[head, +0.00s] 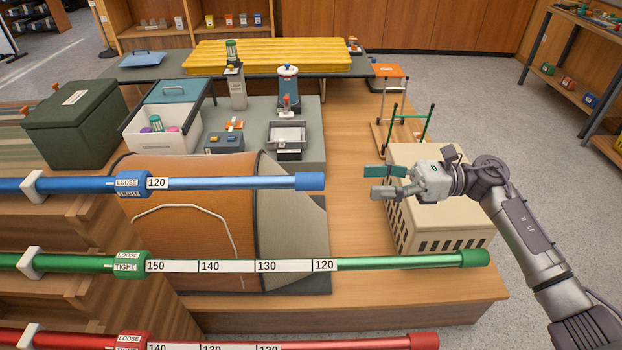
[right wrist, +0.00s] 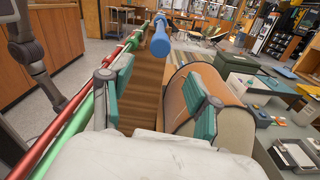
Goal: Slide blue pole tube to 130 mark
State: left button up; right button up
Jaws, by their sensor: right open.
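The blue pole lies level across the left of the head view. Its thin tube (head: 225,183) runs from a blue collar (head: 131,184) to a blue end cap (head: 309,181). The collar reads LOOSE on its upper line, and the 120 mark (head: 157,183) shows right beside it. My right gripper (head: 384,182) is open and empty, to the right of the end cap and apart from it. In the right wrist view the end cap (right wrist: 160,44) is beyond the gap between the teal finger pads (right wrist: 160,105). My left gripper is not in view.
A green pole (head: 400,261) and a red pole (head: 350,342) run below the blue one in the head view. An orange tent (head: 190,222) stands behind the poles. A cream slotted crate (head: 440,228) is beneath my right gripper. A green pole-ended stand (head: 410,125) is behind it.

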aim_at(318, 183)
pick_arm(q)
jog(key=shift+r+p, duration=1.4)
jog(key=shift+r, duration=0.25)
pick_arm(e)
jog(key=shift+a, duration=5.7)
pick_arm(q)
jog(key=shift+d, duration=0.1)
pick_arm(e)
jog(key=c, duration=1.2)
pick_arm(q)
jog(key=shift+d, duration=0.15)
pick_arm(e)
grip_shut()
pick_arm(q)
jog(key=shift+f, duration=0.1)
